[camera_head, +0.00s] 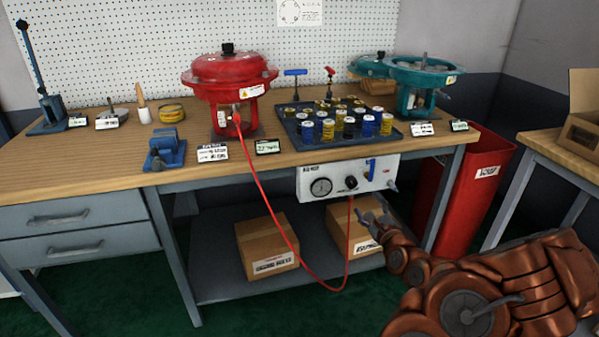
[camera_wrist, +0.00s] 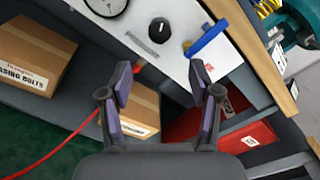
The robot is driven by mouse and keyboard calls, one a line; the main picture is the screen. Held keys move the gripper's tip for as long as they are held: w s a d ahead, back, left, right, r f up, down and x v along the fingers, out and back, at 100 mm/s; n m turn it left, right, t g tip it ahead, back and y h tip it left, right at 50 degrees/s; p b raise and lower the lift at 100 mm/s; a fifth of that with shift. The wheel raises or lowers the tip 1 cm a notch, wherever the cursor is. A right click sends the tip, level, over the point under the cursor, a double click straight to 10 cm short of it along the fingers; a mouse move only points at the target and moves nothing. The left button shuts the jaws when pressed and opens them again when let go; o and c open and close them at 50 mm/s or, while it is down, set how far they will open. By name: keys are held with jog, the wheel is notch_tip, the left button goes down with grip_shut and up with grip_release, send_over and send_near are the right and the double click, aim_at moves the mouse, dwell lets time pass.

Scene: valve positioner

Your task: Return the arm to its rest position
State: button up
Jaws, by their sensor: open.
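My arm reaches in from the lower right of the head view, copper-coloured, with my gripper (camera_head: 378,218) in front of the bench's right part, just below the white regulator panel (camera_head: 345,180). In the wrist view my gripper (camera_wrist: 163,95) is open, its two purple-padded fingers apart with nothing between them. Behind the fingers are the lower edge of the panel, a cardboard box (camera_wrist: 140,108) on the lower shelf and a red bin (camera_wrist: 235,135).
A red actuator (camera_head: 228,85) stands on the workbench (camera_head: 90,165), and a red hose (camera_head: 262,190) hangs from it to the panel. A tray (camera_head: 330,140) of several cans and a teal actuator (camera_head: 418,85) stand to the right. A side table (camera_head: 560,150) is at far right.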

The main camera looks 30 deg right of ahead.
jog(key=w+a+f+n+g+y, duration=0.2)
jog(key=a+f+n+g+y, duration=0.1)
jog(key=a+n, duration=0.4)
jog(key=w+a+f+n+g+y, duration=0.25)
jog(key=a+n, duration=0.25)
jog(key=a, duration=0.4)
jog(key=s+a+r+n+g, duration=0.2)
jog(key=s+a+n+g, duration=0.6)
jog(key=s+a+n, duration=0.3)
jog(key=s+a+r+n+g, duration=0.35)
jog(key=s+a, duration=0.35)
jog(key=s, duration=0.3)
jog(key=s+a+r+n+g, duration=0.2)
jog(key=s+a+r+n, duration=0.35)
jog(key=s, duration=0.35)
notch_tip(320, 180, up, 24)
jog(key=s+a+p, duration=0.1)
jog(key=s+p, duration=0.1)
jog(key=p, duration=2)
jog(key=shift+m+p, duration=0.35)
jog(key=shift+m, duration=0.05)
jog(key=shift+f, duration=0.15)
